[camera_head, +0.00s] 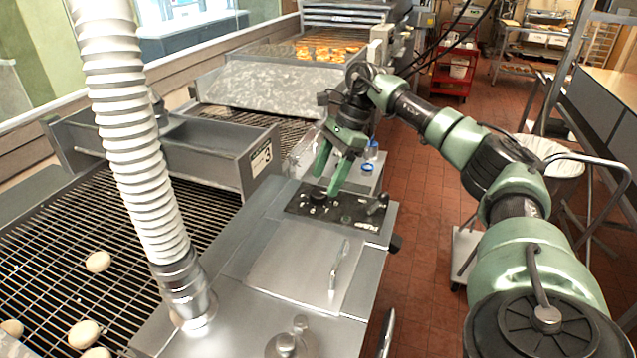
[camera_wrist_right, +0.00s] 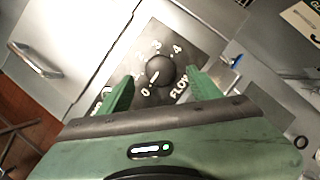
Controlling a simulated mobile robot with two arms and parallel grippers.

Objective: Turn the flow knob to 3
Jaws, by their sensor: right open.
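The flow knob (camera_wrist_right: 160,71) is round and black. It sits on a black dial plate (camera_wrist_right: 187,62) with white numbers and the word FLOW. Its white mark points to the lower left, close to the 0; a 4 shows at its upper right. In the head view the black panel (camera_head: 346,211) lies on the steel housing, with the knob (camera_head: 318,198) near its left end. My right gripper (camera_head: 327,181) is open and empty above the panel, one finger on each side of the knob in the wrist view. Contact cannot be told. My left gripper is out of view.
A second small knob (camera_head: 375,208) sits at the panel's right end. A steel lid (camera_head: 298,268) with a handle is in front.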

